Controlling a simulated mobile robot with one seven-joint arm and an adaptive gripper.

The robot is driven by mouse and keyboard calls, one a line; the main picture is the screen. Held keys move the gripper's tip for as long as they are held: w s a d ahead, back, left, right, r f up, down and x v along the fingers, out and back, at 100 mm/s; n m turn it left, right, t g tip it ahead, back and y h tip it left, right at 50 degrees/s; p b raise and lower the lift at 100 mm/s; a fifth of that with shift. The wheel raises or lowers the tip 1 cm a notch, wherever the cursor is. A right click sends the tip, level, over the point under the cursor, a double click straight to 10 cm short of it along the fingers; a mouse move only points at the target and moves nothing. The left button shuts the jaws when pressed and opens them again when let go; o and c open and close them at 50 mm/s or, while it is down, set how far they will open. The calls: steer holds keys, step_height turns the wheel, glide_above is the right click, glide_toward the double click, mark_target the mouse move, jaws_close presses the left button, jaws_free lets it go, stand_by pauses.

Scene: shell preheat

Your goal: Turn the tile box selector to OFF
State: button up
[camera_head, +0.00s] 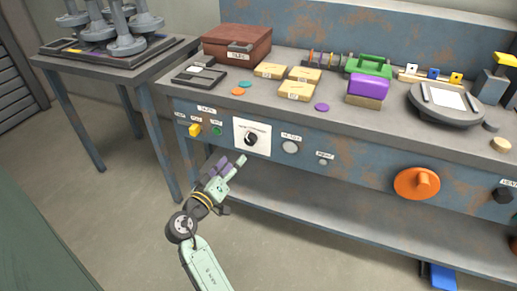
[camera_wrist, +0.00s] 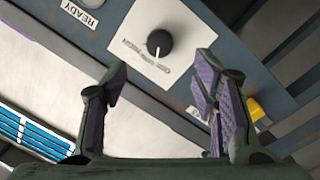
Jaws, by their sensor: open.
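The black round selector knob (camera_head: 251,138) sits on a white plate (camera_head: 262,127) on the front panel of the blue-grey bench. In the wrist view the knob (camera_wrist: 159,43) has a short white pointer mark toward the lower part of the picture. The small print on the plate (camera_wrist: 185,20) is too blurred to read, so I cannot tell which setting it marks. My gripper (camera_head: 232,163) is in front of and below the plate, apart from the knob. In the wrist view its purple-padded fingers (camera_wrist: 160,75) are spread with nothing between them, and the knob lies beyond them.
A yellow button (camera_head: 194,130) and a green button (camera_head: 217,131) are left of the plate. A round grey knob (camera_head: 290,147) is to its right, and a large orange handwheel (camera_head: 417,183) is farther right. A brown case (camera_head: 225,42) stands on the bench top. The lower shelf (camera_head: 300,187) looks mostly clear.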

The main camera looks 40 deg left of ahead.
mark_target(249, 142)
steer(key=w, duration=0.3)
steer(key=w+a+p, duration=0.1)
steer(key=w, duration=0.2)
steer(key=w+p, duration=0.1)
steer(key=w, duration=0.3)
steer(key=shift+a, duration=0.3)
steer(key=shift+c, duration=0.5)
